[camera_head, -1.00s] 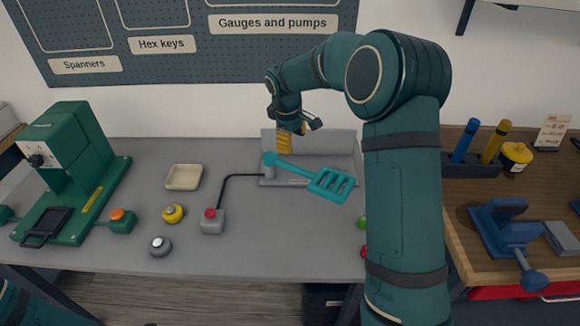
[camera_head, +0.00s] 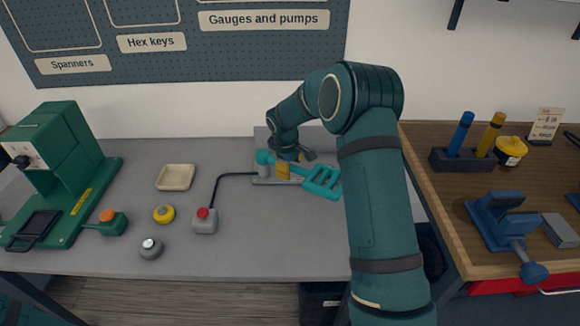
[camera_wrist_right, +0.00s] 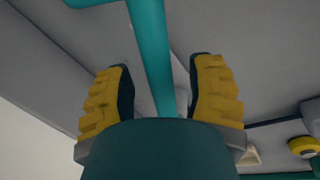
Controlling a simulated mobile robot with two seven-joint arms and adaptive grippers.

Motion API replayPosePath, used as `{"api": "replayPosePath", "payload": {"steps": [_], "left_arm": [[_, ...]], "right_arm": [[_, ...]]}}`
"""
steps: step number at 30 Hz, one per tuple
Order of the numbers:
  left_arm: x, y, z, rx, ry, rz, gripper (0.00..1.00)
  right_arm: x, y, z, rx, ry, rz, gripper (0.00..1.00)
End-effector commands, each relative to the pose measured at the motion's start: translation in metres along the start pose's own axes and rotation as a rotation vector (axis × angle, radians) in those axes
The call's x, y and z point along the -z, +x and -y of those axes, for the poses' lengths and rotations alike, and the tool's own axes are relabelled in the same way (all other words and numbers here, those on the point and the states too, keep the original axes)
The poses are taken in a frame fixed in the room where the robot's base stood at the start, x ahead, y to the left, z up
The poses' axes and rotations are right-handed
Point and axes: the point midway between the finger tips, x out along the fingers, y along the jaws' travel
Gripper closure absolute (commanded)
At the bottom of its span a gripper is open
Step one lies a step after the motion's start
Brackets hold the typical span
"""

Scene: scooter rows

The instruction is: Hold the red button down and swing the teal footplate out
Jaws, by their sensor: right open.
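The red button (camera_head: 203,212) sits on top of a small grey box (camera_head: 205,227) on the grey bench, and nothing touches it. A black cable runs from the box to the grey base (camera_head: 268,181) of the footplate. The teal footplate (camera_head: 322,182), a slotted pad on a bar, points right from its pivot. My right gripper (camera_head: 284,171) is open and low at the bar, between pivot and pad. In the right wrist view, its yellow fingers (camera_wrist_right: 160,68) stand on either side of the teal bar (camera_wrist_right: 150,45), with gaps showing. My left gripper is out of view.
A yellow button (camera_head: 163,214), a grey knob (camera_head: 151,248) and a cream tray (camera_head: 176,177) stand left of the box. A green machine (camera_head: 62,165) with an orange button (camera_head: 107,215) stands further left. A wooden bench with a blue vise (camera_head: 500,217) is at right.

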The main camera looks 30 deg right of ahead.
Motion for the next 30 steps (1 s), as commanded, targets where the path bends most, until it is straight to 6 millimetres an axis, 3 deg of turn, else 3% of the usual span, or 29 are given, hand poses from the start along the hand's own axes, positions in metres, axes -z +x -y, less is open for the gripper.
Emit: {"api": "replayPosePath", "payload": {"steps": [5, 9, 10, 30], "left_arm": [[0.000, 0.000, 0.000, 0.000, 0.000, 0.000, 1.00], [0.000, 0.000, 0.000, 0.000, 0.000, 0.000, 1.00], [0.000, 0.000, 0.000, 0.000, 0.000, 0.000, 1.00], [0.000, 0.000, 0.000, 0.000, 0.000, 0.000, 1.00]], "right_arm": [[0.000, 0.000, 0.000, 0.000, 0.000, 0.000, 0.43], [0.000, 0.000, 0.000, 0.000, 0.000, 0.000, 0.92], [0.000, 0.000, 0.000, 0.000, 0.000, 0.000, 1.00], [0.001, -0.001, 0.012, 0.003, 0.092, 0.021, 1.00]]}}
